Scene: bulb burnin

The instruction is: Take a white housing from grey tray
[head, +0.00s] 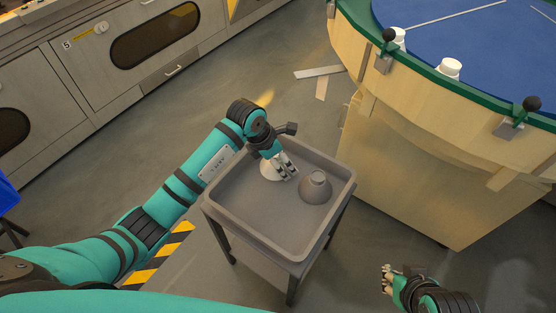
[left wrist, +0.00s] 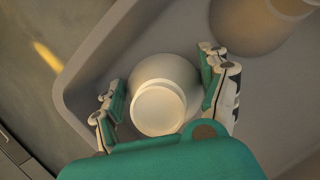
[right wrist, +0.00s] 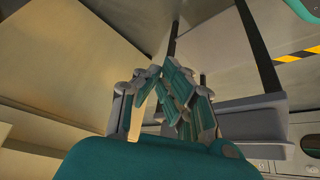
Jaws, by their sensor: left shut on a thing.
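The grey tray (head: 240,222) is the top of a small stand in the middle of the head view. A white housing (head: 269,171), round with a narrower neck, is at the tray's far left part. My left gripper (head: 287,170) reaches down over the tray and is shut on this housing. In the left wrist view the white housing (left wrist: 160,106) sits between the two fingers, neck towards the camera. I cannot tell whether it still touches the tray.
Grey cabinets (head: 120,50) line the upper left.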

